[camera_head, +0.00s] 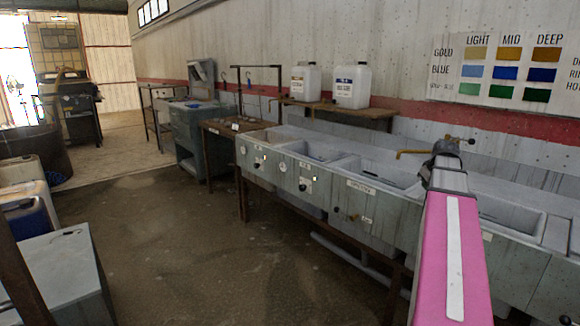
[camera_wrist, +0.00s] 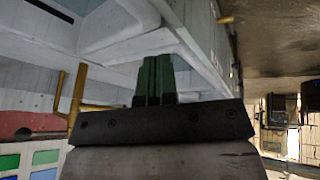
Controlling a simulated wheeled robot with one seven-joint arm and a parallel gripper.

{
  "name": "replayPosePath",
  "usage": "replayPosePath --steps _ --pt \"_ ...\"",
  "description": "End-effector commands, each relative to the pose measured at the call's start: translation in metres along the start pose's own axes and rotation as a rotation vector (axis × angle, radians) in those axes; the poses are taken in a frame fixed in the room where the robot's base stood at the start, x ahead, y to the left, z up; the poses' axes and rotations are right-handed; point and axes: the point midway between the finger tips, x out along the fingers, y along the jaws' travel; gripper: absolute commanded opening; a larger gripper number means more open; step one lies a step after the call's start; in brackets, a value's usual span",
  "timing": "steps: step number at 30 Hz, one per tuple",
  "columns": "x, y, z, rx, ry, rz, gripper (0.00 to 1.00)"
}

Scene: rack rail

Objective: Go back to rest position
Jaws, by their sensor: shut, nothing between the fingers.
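My gripper (camera_wrist: 155,80) shows in the wrist view as two dark green fingers pressed together, with nothing between them. In the head view my pink arm with a white stripe reaches forward from the lower right over the row of grey sinks (camera_head: 405,198). Its dark wrist end is beside the brass tap (camera_head: 412,153), and the fingers cannot be made out there. In the wrist view, which is turned over, the fingers lie in front of the pale sink edge (camera_wrist: 195,48), and a brass tap (camera_wrist: 75,95) stands to their left. I cannot tell whether the fingers touch the sink.
Two white jugs (camera_head: 352,87) stand on a wall shelf (camera_head: 338,108) behind the sinks. A colour chart (camera_head: 510,68) is on the wall at right. A grey cabinet (camera_head: 60,275) stands at lower left. The floor (camera_head: 180,240) between is clear.

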Motion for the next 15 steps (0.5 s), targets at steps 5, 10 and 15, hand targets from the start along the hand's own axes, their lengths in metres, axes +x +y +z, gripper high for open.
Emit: replayPosePath --steps 5,10,15 --pt "0.058 -0.086 0.017 0.065 -0.074 -0.064 0.0" --pt "0.101 -0.161 0.039 0.125 -0.151 -0.105 0.0" --pt "0.135 -0.235 0.068 0.178 -0.234 -0.132 0.0"
